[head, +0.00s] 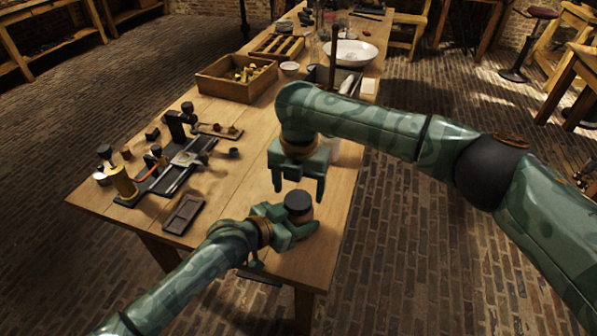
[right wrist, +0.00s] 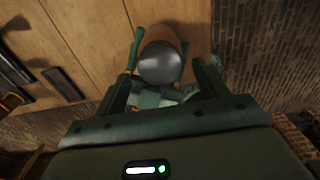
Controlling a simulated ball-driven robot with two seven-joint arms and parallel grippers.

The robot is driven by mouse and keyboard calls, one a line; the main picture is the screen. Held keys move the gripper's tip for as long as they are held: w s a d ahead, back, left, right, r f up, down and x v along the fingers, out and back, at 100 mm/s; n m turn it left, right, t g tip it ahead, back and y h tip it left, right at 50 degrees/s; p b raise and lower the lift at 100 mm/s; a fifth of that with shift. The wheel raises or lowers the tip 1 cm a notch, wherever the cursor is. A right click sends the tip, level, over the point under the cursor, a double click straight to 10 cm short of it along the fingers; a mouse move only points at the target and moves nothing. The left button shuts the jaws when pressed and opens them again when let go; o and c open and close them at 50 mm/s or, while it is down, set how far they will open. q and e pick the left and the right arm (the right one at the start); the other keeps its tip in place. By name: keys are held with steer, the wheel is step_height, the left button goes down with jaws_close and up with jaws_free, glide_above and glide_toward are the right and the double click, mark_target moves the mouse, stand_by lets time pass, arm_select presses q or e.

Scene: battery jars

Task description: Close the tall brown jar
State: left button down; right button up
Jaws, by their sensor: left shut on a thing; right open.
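The brown jar (head: 297,218) stands upright near the front right corner of the table, with a dark round cap-like top (head: 298,201). I cannot tell how tightly that top sits. My left gripper (head: 290,226) is shut around the jar's body and hides part of it. My right gripper (head: 299,192) is open and empty, pointing down just above the jar. In the right wrist view the jar's brown side (right wrist: 162,36) and shiny dark round top (right wrist: 160,66) show between my right fingers, with the left gripper's fingers around the jar.
A dark tray (head: 183,214) and a clamp fixture (head: 165,170) are to the left on the wooden table (head: 235,190). A wooden box (head: 225,85) with brass-coloured pieces is farther back. The table's right edge is close.

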mark_target(298, 216)
steer(key=shift+f, duration=1.2)
steer(key=c, duration=1)
steer(key=m, duration=1.6)
steer(key=shift+m, duration=0.3)
steer(key=o, duration=1.1)
steer(key=shift+c, duration=0.2)
